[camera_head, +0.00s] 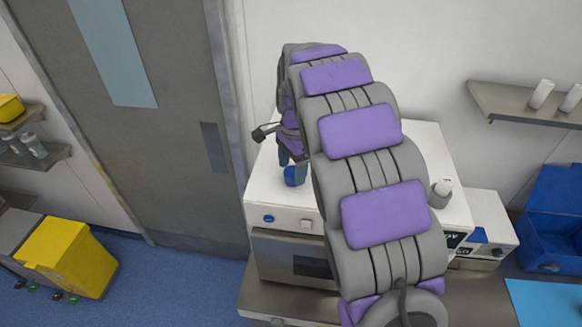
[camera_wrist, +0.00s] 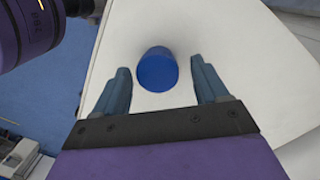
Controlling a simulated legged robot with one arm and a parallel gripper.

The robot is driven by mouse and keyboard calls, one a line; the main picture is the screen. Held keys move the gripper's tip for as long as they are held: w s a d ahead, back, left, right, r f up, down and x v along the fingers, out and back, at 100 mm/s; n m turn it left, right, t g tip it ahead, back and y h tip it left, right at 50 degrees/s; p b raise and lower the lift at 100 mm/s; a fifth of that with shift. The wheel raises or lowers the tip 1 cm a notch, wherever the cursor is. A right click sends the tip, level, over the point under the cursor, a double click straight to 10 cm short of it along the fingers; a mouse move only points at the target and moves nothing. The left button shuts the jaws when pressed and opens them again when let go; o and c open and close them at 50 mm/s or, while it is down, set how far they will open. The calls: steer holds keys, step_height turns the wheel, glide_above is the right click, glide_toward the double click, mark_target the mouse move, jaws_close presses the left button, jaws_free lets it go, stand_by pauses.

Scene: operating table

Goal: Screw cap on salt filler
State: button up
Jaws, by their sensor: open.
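A round blue cap (camera_wrist: 157,68) stands on the white top of a machine, between the two spread fingers of my gripper (camera_wrist: 160,74) in the wrist view. White surface shows between the cap and each finger. In the head view the blue cap (camera_head: 294,177) is just below my gripper (camera_head: 290,155), on the left part of the machine top. My gripper is open and holds nothing. No salt filler opening can be made out; my arm covers much of the machine top.
The white machine (camera_head: 268,200) has a dark front window. A grey holder (camera_head: 437,197) with a white container (camera_head: 445,186) stands at its right. A wall shelf (camera_head: 495,102) carries white cups. A blue bin (camera_head: 553,215) is at right, a yellow bin (camera_head: 68,255) at left.

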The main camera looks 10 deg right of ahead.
steer(key=n+b, duration=0.1)
steer(key=n, duration=0.2)
steer(key=shift+f+b, duration=0.15)
steer(key=shift+b, duration=0.15)
steer(key=n, duration=0.3)
steer(key=shift+a+n+h+b, duration=0.15)
steer(key=shift+n+h+b, duration=0.15)
steer(key=shift+n+b, duration=0.1)
steer(key=shift+c, duration=0.5)
steer(key=shift+s+r, duration=0.1)
steer(key=shift+r, duration=0.1)
steer(key=c, duration=1.1)
steer(key=shift+m+p, duration=0.35)
steer(key=shift+m, duration=0.75)
jaws_close()
steer(key=shift+m, duration=0.7)
